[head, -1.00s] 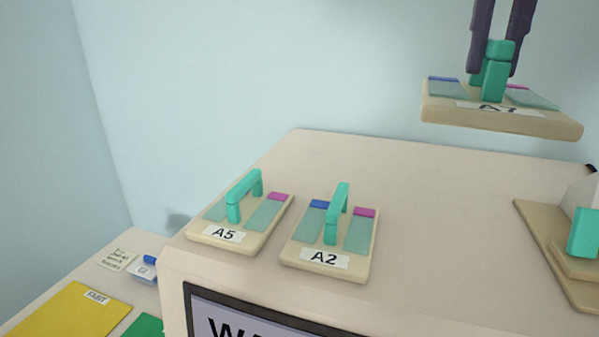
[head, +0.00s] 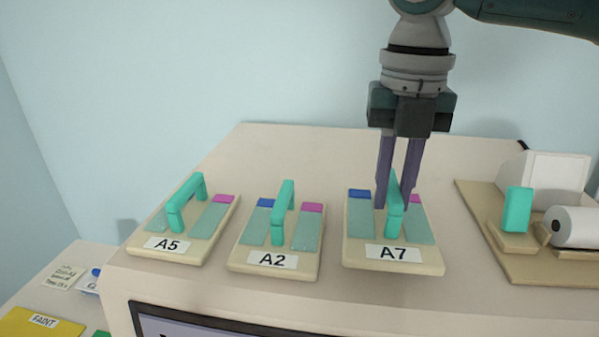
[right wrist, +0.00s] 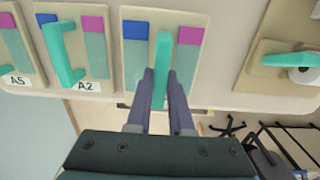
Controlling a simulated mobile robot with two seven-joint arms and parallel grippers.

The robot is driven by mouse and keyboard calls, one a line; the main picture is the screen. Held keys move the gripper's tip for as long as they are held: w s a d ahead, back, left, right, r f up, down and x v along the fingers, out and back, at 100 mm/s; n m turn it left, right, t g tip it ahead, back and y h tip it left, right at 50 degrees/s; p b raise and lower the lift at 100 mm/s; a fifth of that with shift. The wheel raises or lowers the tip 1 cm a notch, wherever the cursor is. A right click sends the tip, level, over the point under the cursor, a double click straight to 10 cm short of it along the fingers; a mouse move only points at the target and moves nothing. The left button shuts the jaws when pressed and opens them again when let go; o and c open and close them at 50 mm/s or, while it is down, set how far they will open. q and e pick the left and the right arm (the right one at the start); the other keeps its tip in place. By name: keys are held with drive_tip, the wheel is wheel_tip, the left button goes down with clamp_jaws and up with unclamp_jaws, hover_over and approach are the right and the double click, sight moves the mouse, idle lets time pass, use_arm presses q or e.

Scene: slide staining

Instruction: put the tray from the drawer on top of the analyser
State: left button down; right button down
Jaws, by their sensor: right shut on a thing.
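The tray labelled A7 (head: 394,262) is beige, with a teal handle and two slides, one with a blue end and one with a magenta end. It is at the top of the analyser (head: 330,149), right of tray A2 (head: 277,266); I cannot tell whether it fully rests there. My right gripper (head: 396,203) points down and is shut on its teal handle. The right wrist view also shows the gripper (right wrist: 161,86) around the handle of tray A7 (right wrist: 190,82). My left gripper is not in view.
Tray A5 (head: 165,249) stands left of A2 on the analyser. To the right, a beige stand (head: 525,270) holds a teal block and a white roll (head: 575,227). A yellow sheet labelled FAINT (head: 35,322) lies lower left. The analyser top behind the trays is clear.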

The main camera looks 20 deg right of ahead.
sight(389, 208)
wheel_tip(389, 208, down, 2)
drive_tip(key=shift+f, duration=0.4)
drive_tip(key=c, duration=0.8)
unclamp_jaws()
drive_tip(key=shift+f, duration=0.15)
drive_tip(key=shift+r, duration=0.25)
wheel_tip(389, 208, up, 11)
drive_tip(key=b, duration=0.3)
drive_tip(key=shift+w+f, duration=0.1)
drive_tip(key=shift+r, duration=0.55)
